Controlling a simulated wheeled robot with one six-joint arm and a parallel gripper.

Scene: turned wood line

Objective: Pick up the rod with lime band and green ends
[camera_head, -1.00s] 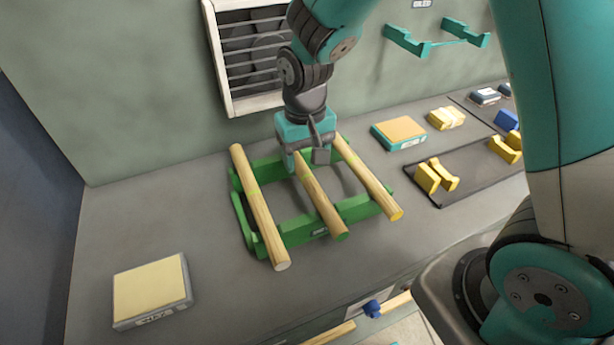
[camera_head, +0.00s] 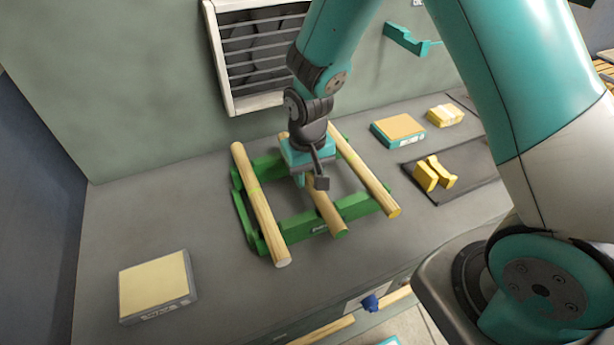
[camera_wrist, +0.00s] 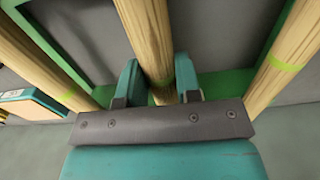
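Three wooden rods lie side by side across a green rack (camera_head: 300,228). The middle rod (camera_head: 326,208) has a greenish near end and shows between my fingers in the wrist view (camera_wrist: 150,35); a lime band shows low on it there. My gripper (camera_head: 308,180) is down over this rod. Its two teal fingers stand on either side of the rod, apparently open, with a small gap showing at the left finger. The left rod (camera_head: 262,212) has a lime band and a pale near end. The right rod (camera_head: 368,180) has a yellowish near end.
A cream-topped box (camera_head: 155,285) lies at the front left. A teal box with an orange top (camera_head: 398,130) and yellow blocks (camera_head: 436,174) on a dark mat stand to the right. A vent grille (camera_head: 262,55) is on the wall behind.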

